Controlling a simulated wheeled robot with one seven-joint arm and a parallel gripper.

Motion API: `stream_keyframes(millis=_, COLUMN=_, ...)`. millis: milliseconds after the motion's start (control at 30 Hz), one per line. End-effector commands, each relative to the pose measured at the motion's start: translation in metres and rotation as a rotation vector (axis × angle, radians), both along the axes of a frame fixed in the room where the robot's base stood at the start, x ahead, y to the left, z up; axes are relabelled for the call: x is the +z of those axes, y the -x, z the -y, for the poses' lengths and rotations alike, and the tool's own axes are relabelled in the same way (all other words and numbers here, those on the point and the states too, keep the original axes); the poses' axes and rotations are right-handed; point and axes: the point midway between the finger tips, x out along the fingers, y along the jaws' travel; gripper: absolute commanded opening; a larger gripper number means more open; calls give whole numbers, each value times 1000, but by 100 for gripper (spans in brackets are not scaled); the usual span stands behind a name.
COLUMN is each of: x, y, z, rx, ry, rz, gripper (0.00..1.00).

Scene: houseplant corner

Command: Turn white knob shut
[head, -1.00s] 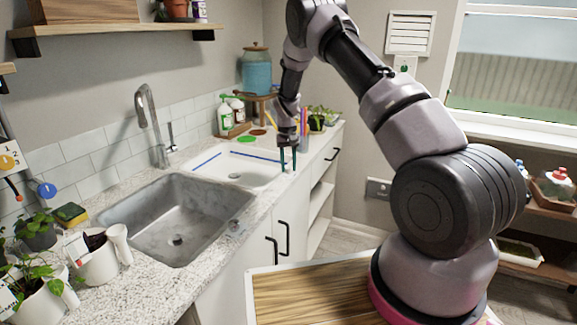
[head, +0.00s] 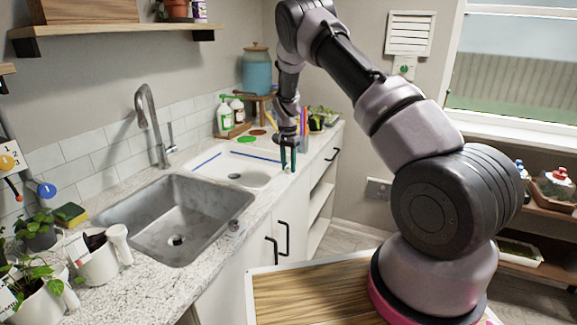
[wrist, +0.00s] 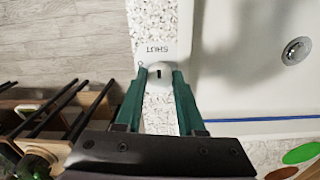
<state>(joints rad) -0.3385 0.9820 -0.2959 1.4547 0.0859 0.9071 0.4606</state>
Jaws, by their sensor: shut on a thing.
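The white knob (wrist: 157,85) is in the wrist view, at the edge of the counter beside a white basin. It has a short dark mark on top that runs roughly up and down the picture, in line with a plate (wrist: 163,37) lettered "SHUT", upside down. My gripper (wrist: 159,76) is shut on the knob, with one green finger on each side of it. In the head view my gripper (head: 288,167) points down at the counter's front edge, by the basin's right corner. The knob cannot be made out there.
The white basin (head: 262,176) with a drain and blue strips lies left of my gripper. A steel sink (head: 150,215) and tap (head: 154,125) are farther left. Pencils or sticks (head: 304,125) and plants (head: 322,118) stand close behind my gripper. Bottles (head: 226,115) stand at the wall.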

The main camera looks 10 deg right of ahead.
Motion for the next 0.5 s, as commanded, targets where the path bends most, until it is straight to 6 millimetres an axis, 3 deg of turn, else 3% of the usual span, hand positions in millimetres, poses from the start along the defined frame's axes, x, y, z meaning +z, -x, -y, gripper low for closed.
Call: stream_keyframes(millis=500, x=0, y=0, z=0, rx=-31, ry=1, rz=-1, gripper=0)
